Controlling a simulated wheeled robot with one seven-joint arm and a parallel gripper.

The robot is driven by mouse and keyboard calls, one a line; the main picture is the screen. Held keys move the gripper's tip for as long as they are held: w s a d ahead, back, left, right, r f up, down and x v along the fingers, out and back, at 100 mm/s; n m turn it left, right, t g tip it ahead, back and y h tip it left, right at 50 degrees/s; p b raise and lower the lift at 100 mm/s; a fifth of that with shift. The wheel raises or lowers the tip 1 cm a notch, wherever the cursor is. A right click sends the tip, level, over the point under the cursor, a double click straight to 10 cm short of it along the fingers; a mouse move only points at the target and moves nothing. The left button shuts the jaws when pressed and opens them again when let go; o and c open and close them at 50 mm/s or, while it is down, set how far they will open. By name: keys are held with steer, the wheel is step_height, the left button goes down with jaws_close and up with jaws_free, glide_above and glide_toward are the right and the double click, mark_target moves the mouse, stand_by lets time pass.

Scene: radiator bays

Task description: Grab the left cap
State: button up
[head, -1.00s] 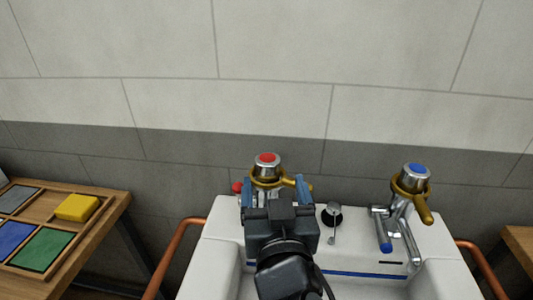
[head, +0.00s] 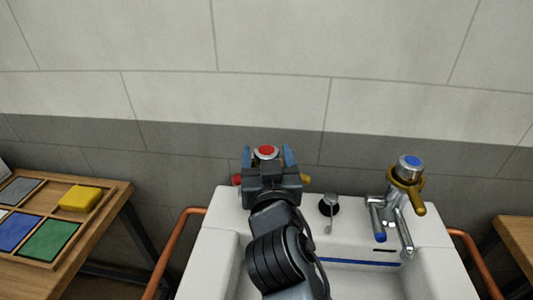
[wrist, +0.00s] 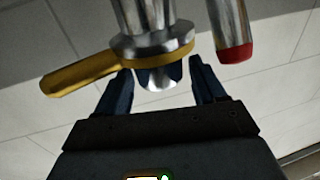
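The left cap (head: 266,153) is silver with a red top and sits on the left tap, upright, above a yellow lever collar. In the wrist view the cap (wrist: 158,76) shows just past the yellow collar (wrist: 150,48), between the fingers. My gripper (head: 267,158) has its two blue fingers on either side of the cap, with a gap on both sides. It is open in the wrist view too (wrist: 163,85), and I see no contact. My gripper and wrist hide most of the left tap in the head view.
The right tap (head: 397,212) has a blue-topped cap (head: 410,162) and a yellow lever. A drain knob (head: 329,204) stands between the taps on the white basin (head: 225,222). Copper rails (head: 178,245) flank the basin. A wooden table with coloured pads (head: 80,198) is at left.

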steer(key=c, duration=0.9)
